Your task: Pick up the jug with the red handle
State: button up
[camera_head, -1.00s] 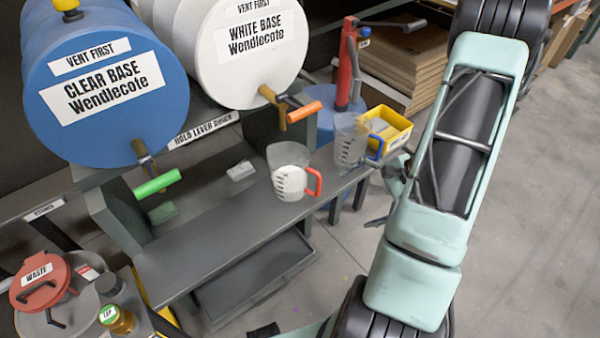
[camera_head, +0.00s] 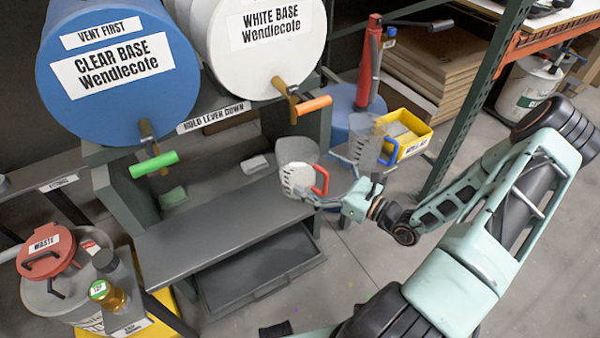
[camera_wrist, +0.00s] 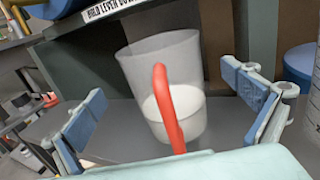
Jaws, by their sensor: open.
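The jug with the red handle (camera_head: 296,172) is clear, holds some white contents and stands upright on the dark shelf, toward its right end. In the wrist view the jug (camera_wrist: 165,62) is in the middle, with its red handle (camera_wrist: 165,105) facing me. My gripper (camera_head: 328,182) is at the handle side of the jug, to its right in the head view. Its blue-padded fingers, seen in the wrist view (camera_wrist: 172,108), are spread to either side of the handle and jug, with visible gaps. Whether the handle is between the fingertips in depth is hard to tell.
A second clear jug with a blue handle (camera_head: 364,140) stands just behind and right, close to my gripper. A yellow bin (camera_head: 412,146) is beyond it. Drums with orange (camera_head: 314,105) and green (camera_head: 153,164) levers overhang the shelf (camera_head: 205,232). The shelf's left part is clear.

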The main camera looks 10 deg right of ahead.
aim_at(300, 161)
jog(key=shift+b+x, duration=0.55)
jog(key=shift+x, duration=2.15)
jog(key=shift+w+d, duration=0.1)
jog(key=shift+d, duration=0.05)
jog(key=c, duration=1.7)
